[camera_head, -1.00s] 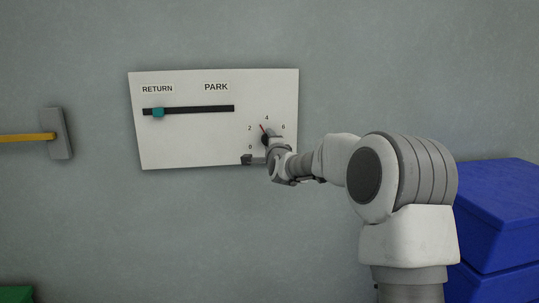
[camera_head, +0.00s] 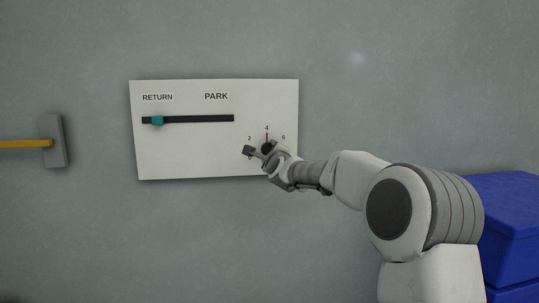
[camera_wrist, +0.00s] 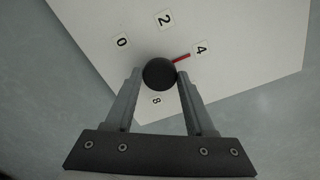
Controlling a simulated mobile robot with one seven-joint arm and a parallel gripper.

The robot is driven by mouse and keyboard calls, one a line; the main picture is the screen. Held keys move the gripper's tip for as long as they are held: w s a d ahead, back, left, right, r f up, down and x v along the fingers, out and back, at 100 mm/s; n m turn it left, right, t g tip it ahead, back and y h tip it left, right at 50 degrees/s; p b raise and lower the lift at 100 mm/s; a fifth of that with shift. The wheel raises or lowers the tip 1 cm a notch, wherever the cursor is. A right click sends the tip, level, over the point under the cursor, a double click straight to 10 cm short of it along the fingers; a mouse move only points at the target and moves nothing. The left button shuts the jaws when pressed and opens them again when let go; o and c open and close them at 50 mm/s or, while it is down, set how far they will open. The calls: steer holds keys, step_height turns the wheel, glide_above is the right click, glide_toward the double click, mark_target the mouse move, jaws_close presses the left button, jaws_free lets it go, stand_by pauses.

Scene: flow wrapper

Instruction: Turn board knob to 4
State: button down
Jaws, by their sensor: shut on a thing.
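The white board (camera_head: 190,155) hangs on the wall and carries a black knob (camera_head: 267,147) with a red pointer at its lower right. The pointer lines up with the 4 label (camera_head: 267,128). In the wrist view the knob (camera_wrist: 159,74) is a dark round disc, and its red pointer (camera_wrist: 181,58) aims at the 4 (camera_wrist: 201,48). My gripper (camera_wrist: 157,78) has one finger on each side of the knob and is shut on it. In the head view my gripper and wrist hide the lower part of the dial.
A teal slider (camera_head: 157,120) sits at the left end of its black track, under RETURN. A grey bracket with a yellow bar (camera_head: 52,141) is on the wall at left. Blue boxes (camera_head: 510,220) are stacked behind my arm at right.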

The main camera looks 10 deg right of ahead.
steer(key=shift+c, duration=1.3)
jaws_free()
steer(key=s, duration=1.7)
steer(key=shift+s, duration=0.2)
steer(key=shift+a, duration=0.1)
